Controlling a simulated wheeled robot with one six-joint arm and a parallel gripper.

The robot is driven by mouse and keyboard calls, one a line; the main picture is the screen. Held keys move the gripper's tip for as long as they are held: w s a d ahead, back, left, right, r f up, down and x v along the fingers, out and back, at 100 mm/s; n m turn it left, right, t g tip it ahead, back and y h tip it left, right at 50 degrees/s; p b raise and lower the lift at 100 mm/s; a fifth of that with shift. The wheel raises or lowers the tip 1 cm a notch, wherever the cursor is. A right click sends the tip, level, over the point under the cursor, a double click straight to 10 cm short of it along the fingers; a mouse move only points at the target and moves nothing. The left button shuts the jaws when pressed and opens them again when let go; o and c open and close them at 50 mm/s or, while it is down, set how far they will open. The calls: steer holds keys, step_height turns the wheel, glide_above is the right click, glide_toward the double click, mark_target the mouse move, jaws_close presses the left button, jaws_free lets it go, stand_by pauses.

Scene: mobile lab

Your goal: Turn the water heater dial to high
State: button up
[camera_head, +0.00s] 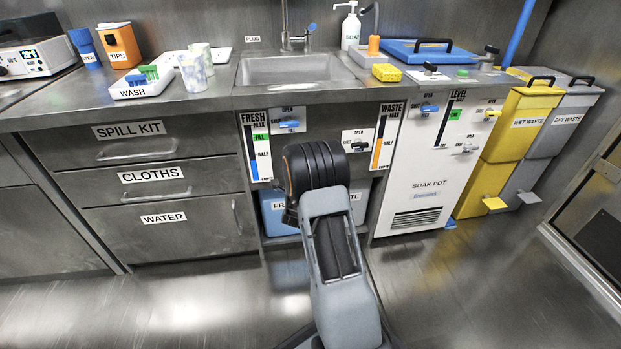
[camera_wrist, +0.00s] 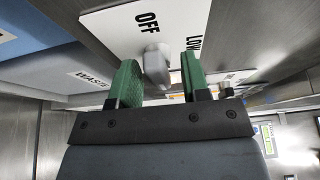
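The water heater dial is a pale grey knob (camera_wrist: 156,66) on a white panel (camera_wrist: 112,22) in the wrist view. The panel reads OFF beside the knob and LOW further right. A third label right of the right finger is too foreshortened to read. The knob's narrow end appears to face OFF. My gripper (camera_wrist: 160,70) is open, its two green fingers apart on either side of the knob. There is a gap on the left; I cannot tell whether the right finger touches. In the head view my arm hides the gripper and the dial.
The dial panel is under the sink counter (camera_head: 290,98). The FRESH gauge (camera_head: 256,150) and WASTE gauge (camera_head: 386,138) flank my arm. A blue container (camera_head: 272,212) stands in the bay below. The soak pot cabinet (camera_head: 425,175) is right of it, drawers left. The floor in front is clear.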

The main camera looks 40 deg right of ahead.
steer(key=shift+a, duration=0.1)
steer(key=p+v, duration=0.3)
steer(key=v, duration=1)
steer(key=shift+s+a, duration=0.2)
steer(key=shift+s, duration=0.05)
